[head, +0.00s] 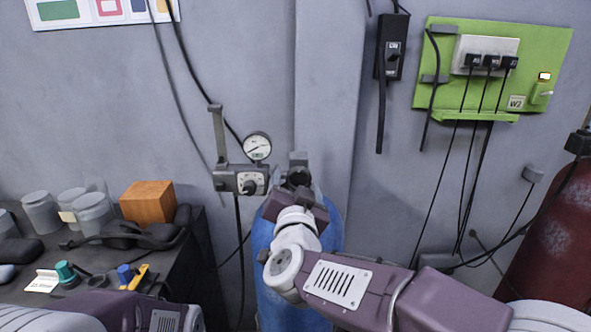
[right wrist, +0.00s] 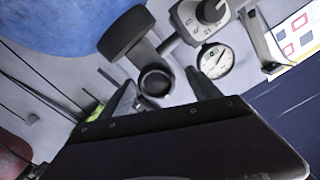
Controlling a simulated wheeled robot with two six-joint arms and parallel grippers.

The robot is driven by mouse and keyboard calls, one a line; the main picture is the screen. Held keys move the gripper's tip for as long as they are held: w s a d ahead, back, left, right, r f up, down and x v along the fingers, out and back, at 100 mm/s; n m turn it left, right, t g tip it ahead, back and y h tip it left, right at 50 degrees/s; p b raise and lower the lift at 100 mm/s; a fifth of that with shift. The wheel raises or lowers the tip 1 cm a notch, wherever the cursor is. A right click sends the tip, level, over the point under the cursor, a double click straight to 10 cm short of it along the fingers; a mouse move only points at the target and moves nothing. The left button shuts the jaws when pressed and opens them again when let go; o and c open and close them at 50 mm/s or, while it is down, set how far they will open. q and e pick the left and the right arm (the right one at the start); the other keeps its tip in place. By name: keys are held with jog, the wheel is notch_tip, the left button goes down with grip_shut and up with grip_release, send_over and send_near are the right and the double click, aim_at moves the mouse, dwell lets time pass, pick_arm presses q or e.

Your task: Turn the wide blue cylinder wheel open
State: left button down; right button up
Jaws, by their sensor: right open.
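The wide blue cylinder (head: 265,250) stands against the wall, partly behind my right arm; its blue side also shows in the right wrist view (right wrist: 60,22). At its top are a thick dark disc (right wrist: 127,33) and a round ring-shaped fitting (right wrist: 155,84), joined by a grey piece. I cannot tell for certain which is the wheel. My right gripper (right wrist: 162,88) is open, with its fingers on either side of the ring-shaped fitting; contact is unclear. In the head view, my right gripper (head: 298,188) covers much of the cylinder's top. My left gripper is not visible.
A pressure gauge (head: 257,147) and a regulator box (head: 241,180) are just left of the cylinder top. A dark bench (head: 196,268) with jars and a wooden block (head: 147,202) is at left. A green panel (head: 432,100) with hanging cables and a red cylinder (head: 545,250) are at right.

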jog(key=shift+w+a, duration=0.25)
jog(key=shift+w, duration=0.4)
jog(key=shift+w+d, duration=0.15)
jog(key=shift+w, duration=0.1)
jog(key=shift+d, duration=0.35)
jog(key=shift+s+d, duration=0.1)
jog(key=shift+d, duration=0.4)
jog(key=shift+a, duration=0.15)
jog(key=c, duration=0.5)
jog(key=shift+a, duration=0.35)
jog(key=c, duration=0.9)
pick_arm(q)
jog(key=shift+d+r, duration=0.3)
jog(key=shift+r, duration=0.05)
pick_arm(e)
jog(key=shift+o, duration=0.2)
jog(key=shift+d, duration=0.15)
